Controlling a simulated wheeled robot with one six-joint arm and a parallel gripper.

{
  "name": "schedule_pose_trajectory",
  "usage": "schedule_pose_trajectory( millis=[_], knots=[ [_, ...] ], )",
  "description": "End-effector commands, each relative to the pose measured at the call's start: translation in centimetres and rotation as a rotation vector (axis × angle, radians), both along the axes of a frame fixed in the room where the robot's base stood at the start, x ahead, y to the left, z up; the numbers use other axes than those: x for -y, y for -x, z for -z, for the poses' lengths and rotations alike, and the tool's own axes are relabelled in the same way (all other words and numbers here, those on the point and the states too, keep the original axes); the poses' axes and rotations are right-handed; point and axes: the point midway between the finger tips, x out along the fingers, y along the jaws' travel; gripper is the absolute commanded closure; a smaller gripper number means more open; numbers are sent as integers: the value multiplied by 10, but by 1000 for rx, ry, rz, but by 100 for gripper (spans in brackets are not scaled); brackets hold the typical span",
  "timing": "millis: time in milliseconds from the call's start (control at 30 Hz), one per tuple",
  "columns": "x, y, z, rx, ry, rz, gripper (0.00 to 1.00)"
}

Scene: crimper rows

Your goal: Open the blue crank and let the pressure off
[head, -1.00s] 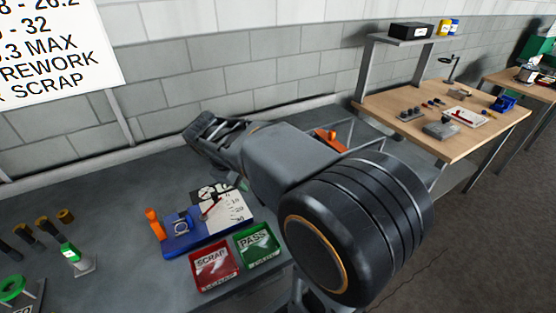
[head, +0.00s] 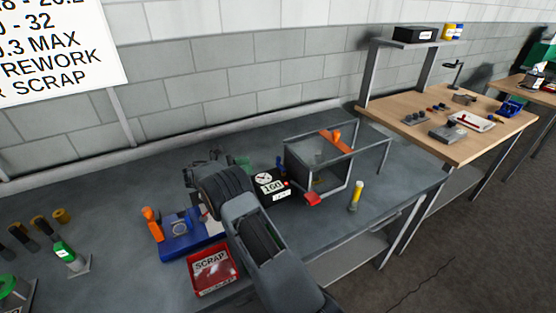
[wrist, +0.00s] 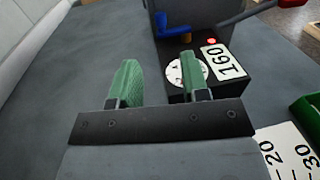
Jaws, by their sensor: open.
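The blue crank (wrist: 174,27) is at the top middle of the wrist view, against a grey housing. In the head view the blue crank (head: 279,163) shows as a small blue piece behind the black gauge box. The gauge box (head: 271,188) has a white round dial and a label reading 160. It also shows in the wrist view (wrist: 205,86), partly behind my right finger. My gripper (wrist: 160,82) is open with green finger pads, nothing between them, apart from the crank. In the head view my arm hides most of the gripper.
A blue fixture (head: 183,243) and a red SCRAP tray (head: 211,268) lie left of my arm.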

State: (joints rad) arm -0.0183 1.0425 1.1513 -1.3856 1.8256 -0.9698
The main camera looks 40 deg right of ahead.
Motion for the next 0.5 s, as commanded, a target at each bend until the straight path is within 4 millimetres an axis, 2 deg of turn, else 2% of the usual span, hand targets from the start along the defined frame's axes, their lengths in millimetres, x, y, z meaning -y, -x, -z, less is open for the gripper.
schedule_pose_trajectory(
  millis=[500],
  knots=[
    [90,28,-2,0,-2,2,58]
  ],
)
